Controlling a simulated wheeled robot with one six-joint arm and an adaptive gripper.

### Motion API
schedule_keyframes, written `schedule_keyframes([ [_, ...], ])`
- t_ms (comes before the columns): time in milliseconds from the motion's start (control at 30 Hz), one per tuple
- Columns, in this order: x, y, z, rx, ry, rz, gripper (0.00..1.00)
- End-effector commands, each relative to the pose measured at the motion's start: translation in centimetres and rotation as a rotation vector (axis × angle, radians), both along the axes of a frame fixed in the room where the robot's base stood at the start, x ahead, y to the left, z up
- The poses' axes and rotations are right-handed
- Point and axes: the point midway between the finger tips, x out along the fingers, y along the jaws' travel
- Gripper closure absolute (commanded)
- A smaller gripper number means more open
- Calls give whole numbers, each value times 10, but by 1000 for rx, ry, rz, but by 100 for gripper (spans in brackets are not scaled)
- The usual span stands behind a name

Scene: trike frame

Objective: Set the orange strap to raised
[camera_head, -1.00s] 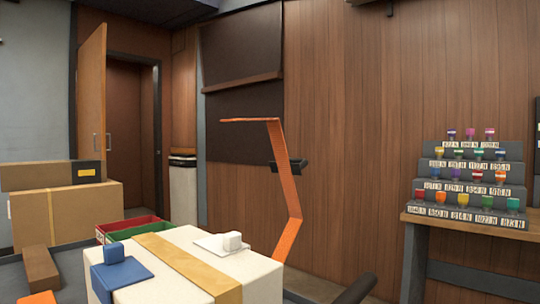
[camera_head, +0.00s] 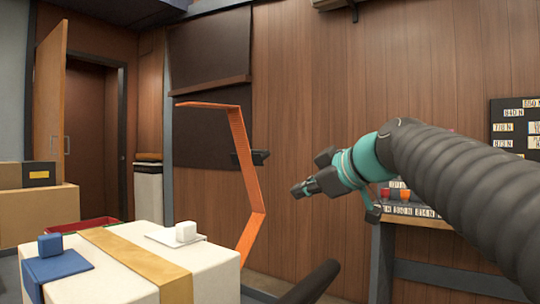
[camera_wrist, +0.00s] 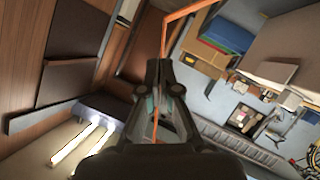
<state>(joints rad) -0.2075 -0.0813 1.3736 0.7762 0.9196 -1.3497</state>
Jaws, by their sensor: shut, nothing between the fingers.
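The orange strap (camera_head: 246,165) stands up in a bent shape in the head view, its top end reaching out to the left. A small dark piece (camera_head: 260,157) shows beside its middle. My gripper (camera_head: 297,191) is to the right of the strap, apart from it in the picture, with its fingers closed and empty. In the wrist view the orange strap (camera_wrist: 180,17) runs behind my gripper (camera_wrist: 158,65) and rises past the fingertips to the upper right. Part of it is hidden by the gripper there.
A white block with a tan band (camera_head: 105,240) stands at front left, carrying a blue piece (camera_head: 55,265) and a white piece (camera_head: 180,236). Cardboard boxes (camera_head: 45,212) and a red bin (camera_head: 85,225) are behind. A bench (camera_head: 425,222) with labelled items stands right, partly hidden by my arm.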

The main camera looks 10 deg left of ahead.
Motion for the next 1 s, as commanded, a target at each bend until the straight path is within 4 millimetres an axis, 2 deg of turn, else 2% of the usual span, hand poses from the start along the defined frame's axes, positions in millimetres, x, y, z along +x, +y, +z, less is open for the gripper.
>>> schedule_keyframes([
  [33,5,11,19,-8,-88,53,100],
  [133,8,26,54,-28,-254,142,100],
  [233,9,37,78,-42,-376,198,100],
  [333,9,43,92,-51,-453,229,100],
  [567,16,59,98,-56,-490,245,100],
  [1000,54,115,89,-58,-488,244,100],
])
